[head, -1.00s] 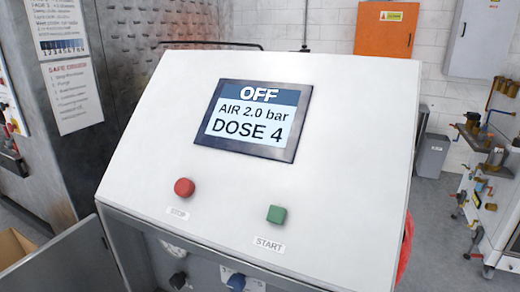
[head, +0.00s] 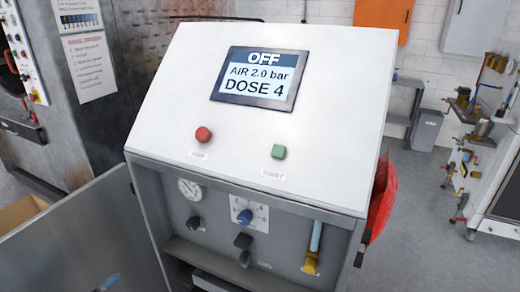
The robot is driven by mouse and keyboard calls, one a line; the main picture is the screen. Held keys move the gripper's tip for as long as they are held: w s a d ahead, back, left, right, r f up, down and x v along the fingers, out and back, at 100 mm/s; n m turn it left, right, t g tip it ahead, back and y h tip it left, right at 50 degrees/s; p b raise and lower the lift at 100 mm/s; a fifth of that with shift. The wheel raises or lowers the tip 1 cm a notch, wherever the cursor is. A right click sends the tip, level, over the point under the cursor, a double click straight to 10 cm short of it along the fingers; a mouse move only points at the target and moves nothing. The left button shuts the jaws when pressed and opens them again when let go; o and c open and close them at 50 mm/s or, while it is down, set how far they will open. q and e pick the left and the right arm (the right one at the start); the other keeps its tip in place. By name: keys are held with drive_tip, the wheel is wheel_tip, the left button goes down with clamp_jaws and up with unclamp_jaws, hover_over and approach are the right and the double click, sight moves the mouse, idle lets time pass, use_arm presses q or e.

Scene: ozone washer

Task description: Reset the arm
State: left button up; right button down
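Neither of my grippers nor my arms shows in the head view. The control console (head: 170,110) stands in the middle with a sloped white top. Its screen (head: 259,77) reads OFF, AIR 2.0 bar, DOSE 4. The grey front panel holds a gauge (head: 190,189), a dial with a blue knob (head: 244,217), several dark knobs, and a pale blue tube with a yellow fitting (head: 311,262).
An open grey door (head: 75,225) juts out at the lower left, with a cardboard box (head: 20,212) behind it. A large metal machine is at the left. A red item (head: 382,200) hangs on the console's right side. The floor (head: 415,240) at the right is partly clear.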

use_arm(q)
drive_tip(key=s+d+f+n+g+y, duration=0.2)
drive_tip(key=s+d+n+g, duration=0.3)
drive_tip(key=s, duration=0.4)
drive_tip(key=s+d+f+n+g+y, duration=0.2)
drive_tip(key=s+d+f+n, duration=0.15)
drive_tip(key=s+d, duration=0.4)
drive_tip(key=d+r+n+t, duration=0.15)
drive_tip(key=d+n, duration=0.35)
drive_tip(key=d, duration=0.5)
wheel_tip(320, 180, up, 16)
drive_tip(key=p, duration=1.9)
drive_tip(key=shift+s+a+h, duration=0.2)
drive_tip(key=shift+a+h, duration=0.1)
drive_tip(key=shift+a, duration=0.15)
use_arm(e)
wheel_tip(320, 180, up, 15)
drive_tip(key=s+d, duration=0.1)
drive_tip(key=shift+s+d, duration=0.15)
drive_tip(key=shift+s, duration=0.1)
drive_tip(key=shift+r, duration=0.1)
use_arm(q)
drive_tip(key=c, duration=0.6)
drive_tip(key=shift+s+d+f, duration=0.1)
use_arm(e)
drive_tip(key=shift+d+r, duration=0.1)
